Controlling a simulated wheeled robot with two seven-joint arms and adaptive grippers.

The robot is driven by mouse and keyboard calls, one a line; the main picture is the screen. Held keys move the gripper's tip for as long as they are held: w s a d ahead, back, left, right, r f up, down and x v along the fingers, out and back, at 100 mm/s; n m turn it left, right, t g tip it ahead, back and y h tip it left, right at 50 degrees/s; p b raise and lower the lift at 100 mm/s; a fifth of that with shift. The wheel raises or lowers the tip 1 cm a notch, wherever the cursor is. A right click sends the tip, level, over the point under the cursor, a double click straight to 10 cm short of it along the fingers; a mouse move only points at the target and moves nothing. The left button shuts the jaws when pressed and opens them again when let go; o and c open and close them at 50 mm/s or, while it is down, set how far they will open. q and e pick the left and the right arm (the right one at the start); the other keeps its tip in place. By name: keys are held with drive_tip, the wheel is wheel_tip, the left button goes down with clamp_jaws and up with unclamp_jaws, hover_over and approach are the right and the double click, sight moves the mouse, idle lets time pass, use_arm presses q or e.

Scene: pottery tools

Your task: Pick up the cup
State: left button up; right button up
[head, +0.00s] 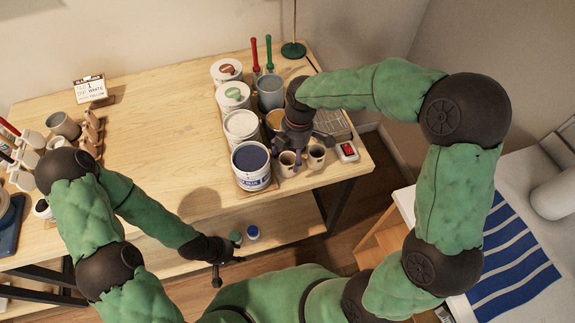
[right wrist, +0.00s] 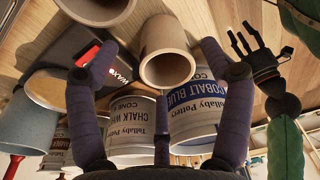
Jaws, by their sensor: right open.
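Two small beige cups stand at the table's front edge, a left cup (head: 287,165) and a right cup (head: 316,157). My right gripper (head: 298,146) is over the table just behind and above them, pointing down. In the right wrist view its purple-grey fingers (right wrist: 157,50) are spread, with one cup (right wrist: 167,62) showing between and beyond their tips. I see no clear contact. A second cup (right wrist: 97,8) is cut off at the top left of that view. My left gripper (head: 230,271) hangs low in front of the table, empty; its fingers look apart in the right wrist view (right wrist: 256,52).
Several white tubs, including a cobalt blue one (head: 252,168), stand left of my right gripper. A grey cup-like holder (head: 271,92) is behind it. The table's middle is clear.

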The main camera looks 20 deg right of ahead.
drive_tip(key=shift+s+a+f+b, duration=0.1)
drive_tip(key=shift+a+f+b, duration=0.15)
drive_tip(key=shift+f, duration=0.65)
drive_tip(key=shift+s+a+f+b, duration=0.1)
drive_tip(key=shift+a+f+b, duration=0.2)
drive_tip(key=shift+f, duration=0.6)
drive_tip(key=shift+a+f+b, duration=0.1)
drive_tip(key=shift+f+b, duration=0.25)
drive_tip(key=shift+f, duration=0.55)
drive_tip(key=c, duration=1.2)
